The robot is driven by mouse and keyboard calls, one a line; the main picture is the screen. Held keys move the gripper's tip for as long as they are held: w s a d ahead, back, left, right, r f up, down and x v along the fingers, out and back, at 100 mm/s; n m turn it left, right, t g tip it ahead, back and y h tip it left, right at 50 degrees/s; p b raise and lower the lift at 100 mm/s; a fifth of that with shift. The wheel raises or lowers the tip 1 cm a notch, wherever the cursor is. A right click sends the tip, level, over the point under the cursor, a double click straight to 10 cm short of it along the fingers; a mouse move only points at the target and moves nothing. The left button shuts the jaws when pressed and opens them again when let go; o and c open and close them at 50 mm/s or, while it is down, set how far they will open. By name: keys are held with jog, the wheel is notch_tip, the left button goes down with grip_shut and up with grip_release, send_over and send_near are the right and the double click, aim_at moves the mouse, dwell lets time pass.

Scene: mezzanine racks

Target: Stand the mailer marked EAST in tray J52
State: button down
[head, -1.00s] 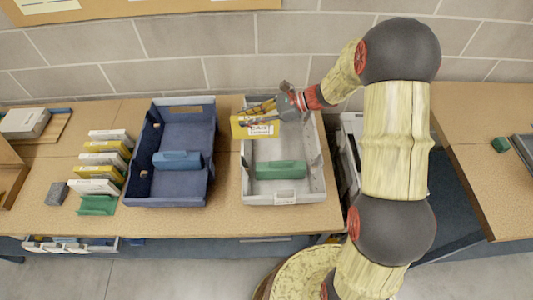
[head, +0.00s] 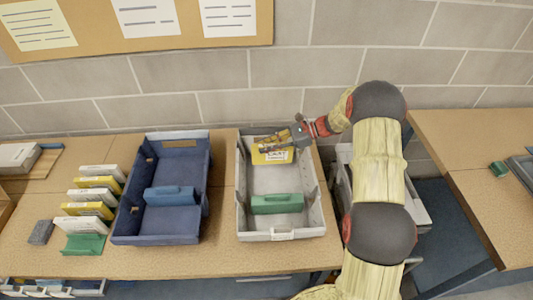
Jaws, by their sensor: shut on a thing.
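A yellow mailer (head: 272,157) with a white label, which seems to read EAST, is held upright at the back of the light grey tray (head: 317,207). My gripper (head: 272,142) is shut on its top edge, reaching in from the right. The mailer appears within the tray's walls; whether its bottom touches the tray floor I cannot tell. A green divider block (head: 277,204) stands across the front part of this tray. The tray's front tag (head: 283,235) is too small to read.
A blue tray (head: 127,223) with a blue divider block (head: 171,196) stands to the left. Further left is a row of white and yellow mailers (head: 97,196) with a green block (head: 83,244). A dark grey block (head: 41,232) lies beside them. A block wall is close behind.

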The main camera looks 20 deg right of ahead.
aim_at(267, 154)
jog(key=shift+w+d+f+b, duration=0.1)
jog(key=shift+f+b, duration=0.4)
jog(key=shift+f, duration=1.2)
jog(key=shift+f, duration=0.6)
jog(key=c, duration=1.7)
grip_release()
jog(key=shift+c, duration=0.2)
